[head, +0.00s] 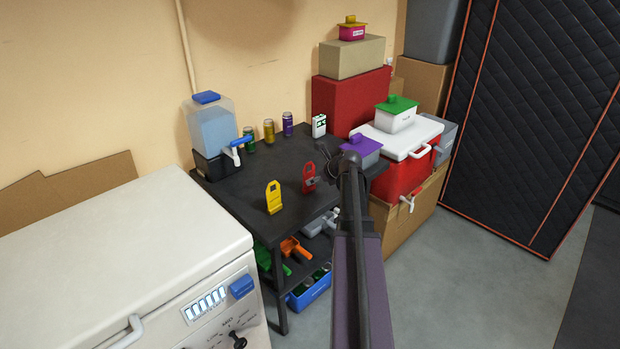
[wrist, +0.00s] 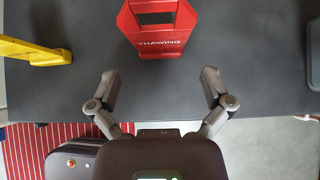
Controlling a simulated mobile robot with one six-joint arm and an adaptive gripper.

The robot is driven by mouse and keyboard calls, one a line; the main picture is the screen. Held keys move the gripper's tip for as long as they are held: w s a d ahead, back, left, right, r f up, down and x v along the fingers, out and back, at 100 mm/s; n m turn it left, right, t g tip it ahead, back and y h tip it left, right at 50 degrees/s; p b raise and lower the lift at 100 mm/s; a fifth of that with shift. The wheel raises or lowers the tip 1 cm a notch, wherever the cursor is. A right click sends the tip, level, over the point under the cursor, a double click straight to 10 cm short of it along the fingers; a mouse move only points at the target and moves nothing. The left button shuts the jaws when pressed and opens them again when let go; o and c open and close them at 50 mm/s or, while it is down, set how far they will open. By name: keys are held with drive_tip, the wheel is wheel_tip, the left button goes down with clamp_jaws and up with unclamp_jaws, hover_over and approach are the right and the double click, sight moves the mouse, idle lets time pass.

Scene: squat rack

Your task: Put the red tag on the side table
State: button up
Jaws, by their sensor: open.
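The red tag (head: 308,178) stands upright on a black table (head: 240,200), near its front edge. In the wrist view, the red tag (wrist: 158,44) shows a wide opening and the word THAWING on its lower front. My gripper (wrist: 160,86) is open and empty, its two fingers spread wide over the table's edge. The tag is just ahead of the fingertips, centred between them and apart from both. In the head view, my gripper (head: 321,169) is close to the right of the tag, partly hidden by my arm.
A yellow tag (head: 273,197) stands left of the red one. Several cans, a water dispenser (head: 212,130) and a purple-lidded container (head: 362,148) are also on the table. A white chest (head: 120,240) is at left; a red cooler (head: 400,155) is at right. Floor at right is clear.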

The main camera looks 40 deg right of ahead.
drive_tip(key=p+v, duration=0.3)
drive_tip(key=v, duration=0.3)
drive_tip(key=shift+r+p, duration=0.15)
drive_tip(key=shift+p, duration=0.25)
drive_tip(key=shift+s, duration=0.1)
